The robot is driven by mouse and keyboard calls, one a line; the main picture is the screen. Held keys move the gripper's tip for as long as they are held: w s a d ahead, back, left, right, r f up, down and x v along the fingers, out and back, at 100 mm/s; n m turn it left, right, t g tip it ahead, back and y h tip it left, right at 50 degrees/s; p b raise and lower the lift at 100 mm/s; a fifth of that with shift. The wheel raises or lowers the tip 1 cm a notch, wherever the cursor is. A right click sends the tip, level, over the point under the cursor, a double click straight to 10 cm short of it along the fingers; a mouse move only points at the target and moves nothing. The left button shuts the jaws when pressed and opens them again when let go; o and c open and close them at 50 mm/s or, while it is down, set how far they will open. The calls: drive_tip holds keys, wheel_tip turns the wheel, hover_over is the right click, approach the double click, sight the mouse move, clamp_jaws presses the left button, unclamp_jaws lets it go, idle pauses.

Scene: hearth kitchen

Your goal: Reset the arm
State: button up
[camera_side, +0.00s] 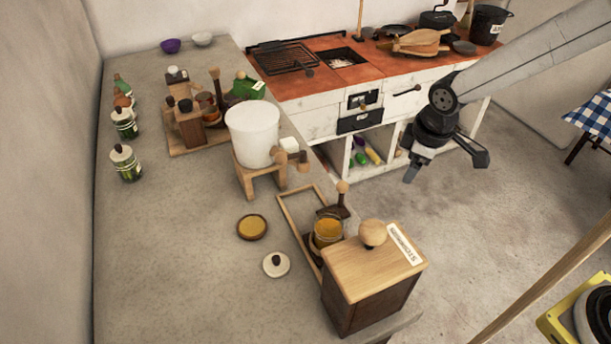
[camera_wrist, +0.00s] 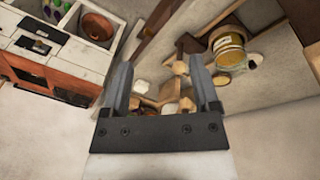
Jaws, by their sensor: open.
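My gripper (camera_side: 446,168) hangs in the air at the right of the side view, in front of the white stove front and beyond the counter's edge. Its two fingers are spread apart, with nothing between them. In the wrist view the open fingers (camera_wrist: 160,70) point at the counter scene, with small wooden items visible some way beyond them. No object touches the gripper.
The grey counter (camera_side: 180,240) holds a wooden box with a knob (camera_side: 370,275), a white pot on a wooden stand (camera_side: 252,135), a small lid (camera_side: 276,264) and jars (camera_side: 125,163). The red-topped stove (camera_side: 350,75) stands behind. Open floor (camera_side: 500,215) lies below my gripper.

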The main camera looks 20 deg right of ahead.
drive_tip(key=s+d+m, duration=0.7)
drive_tip(key=s+m, duration=0.1)
drive_tip(key=s, duration=0.4)
drive_tip(key=shift+d+r, duration=0.15)
